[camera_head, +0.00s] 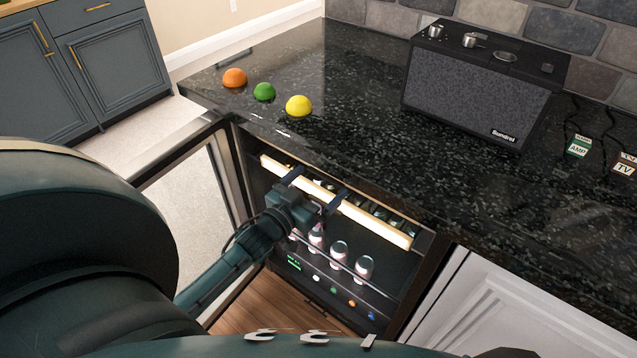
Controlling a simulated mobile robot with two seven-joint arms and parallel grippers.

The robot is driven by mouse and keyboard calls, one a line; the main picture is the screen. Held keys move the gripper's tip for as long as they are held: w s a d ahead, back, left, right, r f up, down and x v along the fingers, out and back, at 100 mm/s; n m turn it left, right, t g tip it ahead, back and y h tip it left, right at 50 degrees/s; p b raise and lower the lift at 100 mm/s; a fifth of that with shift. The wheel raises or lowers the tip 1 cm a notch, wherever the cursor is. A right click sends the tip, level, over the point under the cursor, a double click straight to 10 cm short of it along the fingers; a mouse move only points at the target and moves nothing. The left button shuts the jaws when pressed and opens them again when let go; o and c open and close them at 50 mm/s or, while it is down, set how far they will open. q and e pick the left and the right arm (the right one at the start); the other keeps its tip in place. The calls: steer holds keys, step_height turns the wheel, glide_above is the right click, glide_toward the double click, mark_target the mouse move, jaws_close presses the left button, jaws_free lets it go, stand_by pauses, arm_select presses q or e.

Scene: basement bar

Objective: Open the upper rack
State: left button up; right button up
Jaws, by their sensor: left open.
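The upper rack (380,224) has a pale wooden front bar and sits high in the open cooler under the counter. Small dark items show behind its bar. My left gripper (315,188) is at the left and middle part of this bar. Its two dark fingers are apart and reach over the bar; I cannot tell whether they touch it. My right gripper is not in view.
The cooler's glass door (185,205) stands open on the left. Several bottles (339,254) stand below the rack.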

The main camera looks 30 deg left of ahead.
arm_select(q)
steer(key=shift+w, duration=0.6)
